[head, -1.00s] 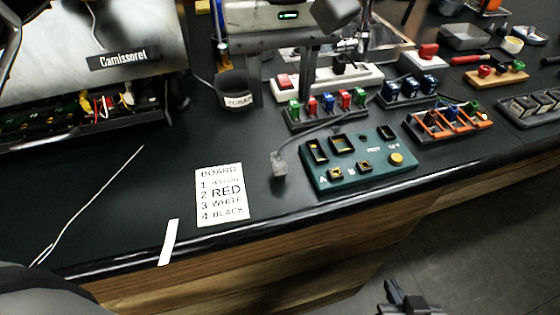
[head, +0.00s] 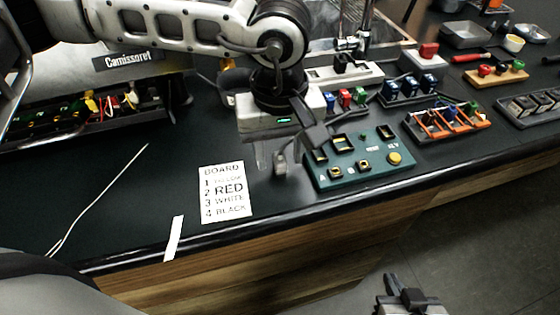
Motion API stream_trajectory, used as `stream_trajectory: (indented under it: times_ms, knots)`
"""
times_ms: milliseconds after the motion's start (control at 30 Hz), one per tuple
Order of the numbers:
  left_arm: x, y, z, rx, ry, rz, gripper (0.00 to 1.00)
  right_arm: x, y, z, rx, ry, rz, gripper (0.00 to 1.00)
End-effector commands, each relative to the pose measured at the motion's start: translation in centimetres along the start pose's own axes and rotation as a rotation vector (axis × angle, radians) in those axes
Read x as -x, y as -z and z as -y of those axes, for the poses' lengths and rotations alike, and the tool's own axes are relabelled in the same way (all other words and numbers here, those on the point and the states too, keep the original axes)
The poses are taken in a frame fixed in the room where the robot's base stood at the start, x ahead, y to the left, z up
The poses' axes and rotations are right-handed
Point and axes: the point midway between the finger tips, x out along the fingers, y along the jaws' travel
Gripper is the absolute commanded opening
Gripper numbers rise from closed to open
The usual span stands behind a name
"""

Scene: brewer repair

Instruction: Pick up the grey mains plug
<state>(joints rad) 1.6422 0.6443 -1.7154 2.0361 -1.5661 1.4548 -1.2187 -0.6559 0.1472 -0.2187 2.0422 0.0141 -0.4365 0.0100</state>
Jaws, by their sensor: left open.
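The grey mains plug (head: 281,164) stands on the dark bench top, just left of the green test board (head: 350,172). Its cable runs up behind my left gripper and is partly hidden. My left gripper (head: 290,150) is open and points down over the plug. One finger shows left of the plug and a dark finger shows to its right, above the board's edge. I cannot tell whether either finger touches the plug.
A white card headed BOARD (head: 224,193) lies left of the plug, with a white strip (head: 174,238) at the bench edge. A machine marked Camissoret (head: 128,60) is at the back left. Racks of coloured parts (head: 447,122) stand to the right. The front left bench is mostly clear.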

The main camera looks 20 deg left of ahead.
Motion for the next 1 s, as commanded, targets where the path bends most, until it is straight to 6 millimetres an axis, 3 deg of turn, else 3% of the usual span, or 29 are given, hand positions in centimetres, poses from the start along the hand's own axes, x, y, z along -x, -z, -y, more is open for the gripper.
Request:
stream_trajectory:
  times_ms: [133, 267, 300, 733, 933, 1000]
  knots:
    - [0.0, 0.0, 0.0, 0.000, 0.000, 0.000, 0.40, 0.0, 0.0, 0.0, -0.003, -0.001, -0.001, 0.00]
    - [0.0, 0.0, 0.0, 0.000, 0.000, 0.000, 0.04, 0.0, 0.1, 0.0, -0.003, -0.002, -0.002, 0.00]
    - [0.0, 0.0, 0.0, 0.000, 0.000, 0.000, 0.00, 0.0, 0.1, 0.0, -0.003, -0.002, -0.002, 0.00]
    - [0.7, 0.0, -0.1, 0.000, -0.002, 0.000, 0.00, 0.2, -0.2, 0.1, -0.005, -0.001, 0.005, 0.00]
    - [3.3, 0.0, -0.1, -0.001, -0.004, -0.002, 0.00, 0.2, -0.4, 0.0, 0.000, 0.000, 0.006, 0.00]
    - [4.3, -1.2, -0.1, -0.006, -0.004, -0.001, 0.00, 0.0, -0.6, -0.1, 0.002, 0.000, 0.006, 0.00]
